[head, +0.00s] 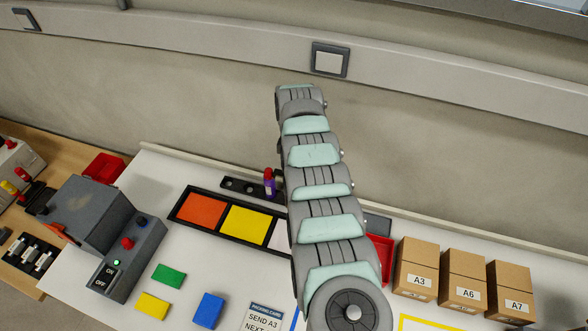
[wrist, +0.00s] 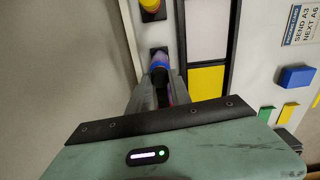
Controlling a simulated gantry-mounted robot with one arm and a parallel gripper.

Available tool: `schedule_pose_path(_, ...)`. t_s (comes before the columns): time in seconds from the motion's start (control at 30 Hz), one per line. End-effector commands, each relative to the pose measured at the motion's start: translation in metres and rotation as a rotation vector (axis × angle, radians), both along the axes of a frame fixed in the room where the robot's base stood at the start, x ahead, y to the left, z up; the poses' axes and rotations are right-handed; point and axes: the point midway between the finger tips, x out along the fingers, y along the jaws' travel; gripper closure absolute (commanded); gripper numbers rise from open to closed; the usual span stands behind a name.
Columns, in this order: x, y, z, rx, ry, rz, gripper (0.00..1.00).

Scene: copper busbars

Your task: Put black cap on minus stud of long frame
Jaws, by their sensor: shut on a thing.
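My gripper (wrist: 162,92) is in the wrist view, its two grey fingers shut on a small upright container (wrist: 160,67) with blue and purple parts and a dark top. In the head view a purple container with a red top (head: 269,183) stands at the black holder strip (head: 240,186), beside my arm; it may be the same one. My arm hides the gripper in the head view. I cannot make out a black cap, a minus stud or a long frame for certain. A black fixture with silver parts (head: 32,255) lies on the wooden bench at the left.
A black tray with orange, yellow and white panels (head: 201,211) lies beside the strip. A grey control box (head: 118,262), loose blocks (head: 208,310) and a packing card (head: 266,316) are nearer. Cardboard boxes (head: 416,268) stand right. A yellow-and-red piece (wrist: 152,8) stands beyond my gripper.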

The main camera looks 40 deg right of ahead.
Motion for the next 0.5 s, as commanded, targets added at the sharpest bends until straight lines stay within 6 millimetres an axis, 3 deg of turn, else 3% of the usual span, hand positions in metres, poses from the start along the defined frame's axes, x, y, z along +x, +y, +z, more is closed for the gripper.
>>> schedule_pose_path(0.13, -0.0001, 0.0001, -0.0108, 0.000, 0.000, 0.000, 1.00)
schedule_pose_path(0.5, -0.0001, 0.0001, -0.0107, 0.000, 0.000, 0.000, 1.00)
